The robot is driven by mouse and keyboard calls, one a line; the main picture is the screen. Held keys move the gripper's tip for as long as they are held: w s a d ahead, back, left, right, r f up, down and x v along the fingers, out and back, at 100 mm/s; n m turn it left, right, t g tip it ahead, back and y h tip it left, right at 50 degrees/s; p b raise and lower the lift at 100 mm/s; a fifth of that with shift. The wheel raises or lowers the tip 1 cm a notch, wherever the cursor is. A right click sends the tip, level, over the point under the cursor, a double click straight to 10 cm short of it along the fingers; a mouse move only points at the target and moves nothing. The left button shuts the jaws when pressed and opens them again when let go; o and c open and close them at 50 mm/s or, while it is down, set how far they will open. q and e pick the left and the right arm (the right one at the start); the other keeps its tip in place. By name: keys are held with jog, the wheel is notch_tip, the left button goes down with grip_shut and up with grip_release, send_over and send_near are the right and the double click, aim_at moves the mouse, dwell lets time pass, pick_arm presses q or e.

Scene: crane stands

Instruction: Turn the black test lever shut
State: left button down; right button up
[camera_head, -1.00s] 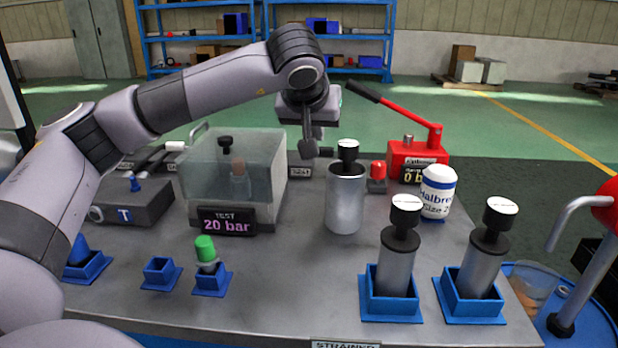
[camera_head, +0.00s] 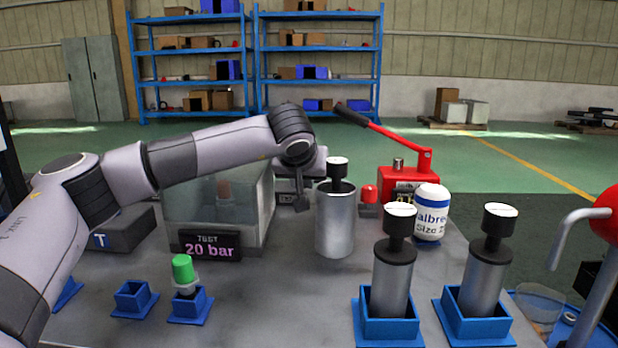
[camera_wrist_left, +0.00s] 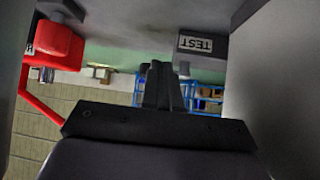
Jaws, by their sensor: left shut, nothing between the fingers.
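My left gripper (camera_head: 300,200) is shut and empty. It points down at the back of the bench, between the clear test box (camera_head: 218,210) and the grey cylinder (camera_head: 336,225). In the left wrist view its closed fingers (camera_wrist_left: 163,85) are in front of a grey block with a TEST label (camera_wrist_left: 195,43). I cannot make out the black test lever for certain in either view; the gripper and wrist cover part of that spot. The display (camera_head: 209,246) on the test box reads 20 bar. My right gripper is not in view.
A red hand pump (camera_head: 405,180) with a black-tipped handle stands at the back right. A red-topped block (camera_head: 369,194), a white and blue jar (camera_head: 431,212) and two black-topped cylinders in blue holders (camera_head: 390,330) are to the right. A green-capped part (camera_head: 184,272) stands front left.

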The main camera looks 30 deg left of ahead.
pick_arm(q)
jog(key=shift+w+a+r, duration=0.1)
jog(key=shift+w+a, duration=0.25)
jog(key=shift+w, duration=0.35)
jog(key=shift+w+a, duration=0.3)
jog(key=shift+w, duration=0.35)
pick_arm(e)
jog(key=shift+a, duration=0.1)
pick_arm(q)
jog(key=shift+w+r+p, duration=0.15)
jog(key=shift+w+p, duration=0.05)
jog(key=shift+p, duration=0.2)
jog(key=shift+w+r+n+y+p, duration=0.1)
jog(key=shift+w+n+y+p, duration=0.15)
jog(key=shift+p, duration=0.2)
jog(key=shift+w+a+p, duration=0.1)
jog(key=shift+p, duration=0.35)
jog(key=shift+w+p, duration=0.15)
jog(key=shift+p, duration=0.45)
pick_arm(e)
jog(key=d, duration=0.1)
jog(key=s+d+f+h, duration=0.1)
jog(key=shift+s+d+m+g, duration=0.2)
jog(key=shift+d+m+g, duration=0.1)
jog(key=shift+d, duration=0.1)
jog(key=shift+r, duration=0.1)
